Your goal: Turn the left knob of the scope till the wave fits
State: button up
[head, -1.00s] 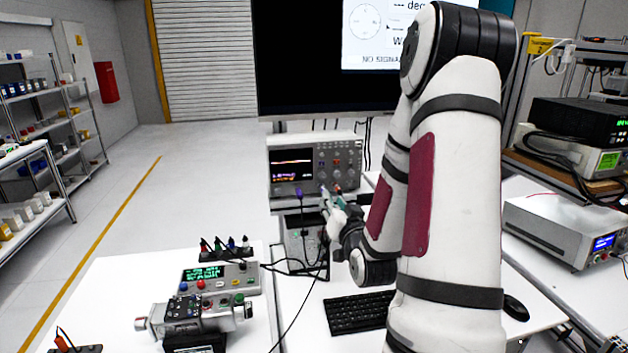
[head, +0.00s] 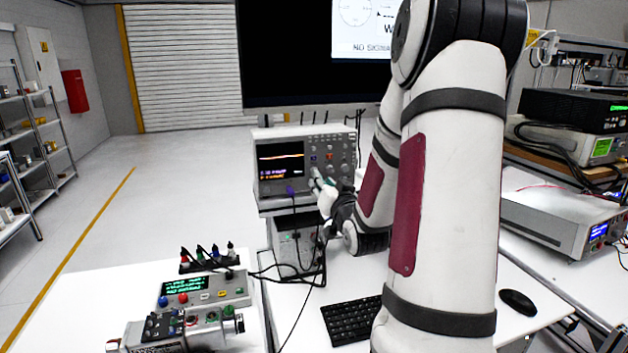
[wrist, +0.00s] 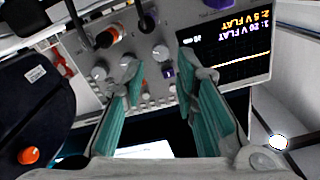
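The scope (head: 262,136) stands on a box at the back of the table, its lit screen (head: 281,160) showing a nearly flat trace. In the wrist view the scope is upside down; its screen (wrist: 232,57) reads 20 V FLAT and 5 V FLAT. Several grey knobs sit on the panel; the one closest to the screen (wrist: 160,53) lies just beyond my fingertips. My gripper (wrist: 163,84) is open, with a gap between its green-padded fingers and nothing between them. In the head view my gripper (head: 317,181) is in front of the lower panel. Contact with a knob cannot be told.
Cables and plugs (wrist: 108,37) stick out of the panel near the knobs. A keyboard (head: 352,320) and a mouse (head: 517,303) lie on the table. A control box (head: 205,290) stands at the left, and a large dark monitor (head: 285,60) hangs behind.

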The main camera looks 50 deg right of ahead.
aim_at(303, 159)
jog(key=shift+x, duration=2.55)
grip_shut()
